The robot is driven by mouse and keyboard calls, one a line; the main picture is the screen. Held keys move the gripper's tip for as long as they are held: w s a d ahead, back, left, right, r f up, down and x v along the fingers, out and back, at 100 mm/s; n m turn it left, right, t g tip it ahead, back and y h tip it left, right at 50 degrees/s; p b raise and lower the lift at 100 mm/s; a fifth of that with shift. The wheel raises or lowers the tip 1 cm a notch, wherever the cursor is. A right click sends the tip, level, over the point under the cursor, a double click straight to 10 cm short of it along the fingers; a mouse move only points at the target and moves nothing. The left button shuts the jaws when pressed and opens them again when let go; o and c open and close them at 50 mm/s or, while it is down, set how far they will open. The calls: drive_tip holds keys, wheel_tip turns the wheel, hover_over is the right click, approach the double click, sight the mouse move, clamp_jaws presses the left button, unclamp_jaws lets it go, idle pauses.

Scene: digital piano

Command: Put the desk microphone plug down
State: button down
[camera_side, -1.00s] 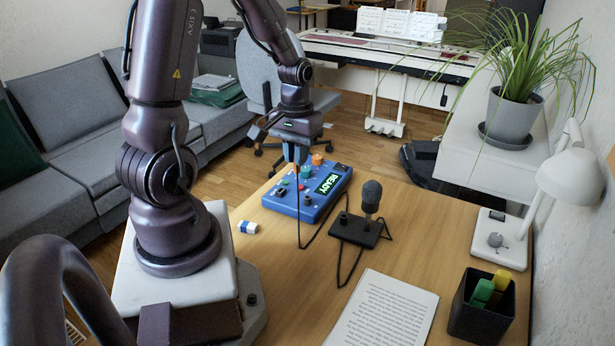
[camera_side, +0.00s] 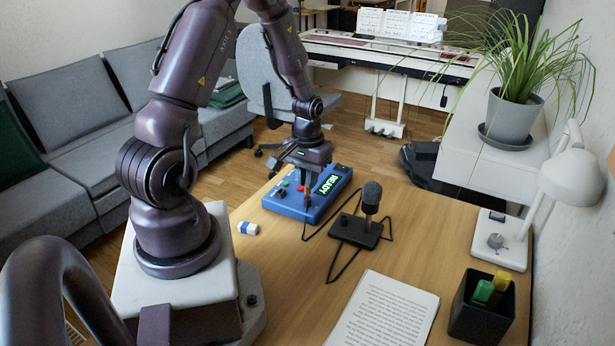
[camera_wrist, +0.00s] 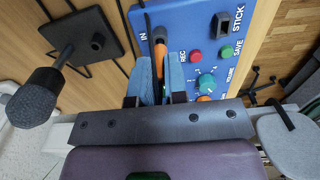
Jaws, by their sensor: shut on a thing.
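My gripper (camera_side: 304,186) is low over the near end of the blue box (camera_side: 328,190). In the wrist view my gripper (camera_wrist: 160,78) is shut on the plug (camera_wrist: 160,48), which shows orange and black between the blue-grey fingers. The plug is close to the "IN" label on the blue box (camera_wrist: 190,12); I cannot tell whether it touches the box. A black cable runs to the desk microphone (camera_side: 371,198), which stands upright on its black base (camera_side: 350,232), right of the box. The microphone also shows in the wrist view (camera_wrist: 32,97).
A white and blue eraser (camera_side: 248,228) lies left of the box. A printed sheet (camera_side: 385,312), a black pen cup (camera_side: 483,315) and a white lamp (camera_side: 500,245) are on the near and right parts of the desk.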

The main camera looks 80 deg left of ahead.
drive_tip(key=shift+f, duration=0.25)
drive_tip(key=shift+f, duration=0.15)
drive_tip(key=c, duration=1.1)
unclamp_jaws()
drive_tip(key=shift+c, duration=0.2)
wheel_tip(320, 180, up, 13)
drive_tip(key=d+r+m+t+y, duration=0.1)
drive_tip(key=d+r+m+t, duration=0.3)
drive_tip(key=d+r, duration=0.75)
drive_tip(key=s+d+r+m+t+h, duration=0.1)
drive_tip(key=s+d+m, duration=0.4)
drive_tip(key=d, duration=0.5)
drive_tip(key=shift+s+d+r+t, duration=0.15)
drive_tip(key=shift+s+r+t, duration=0.15)
drive_tip(key=shift+s+r, duration=0.4)
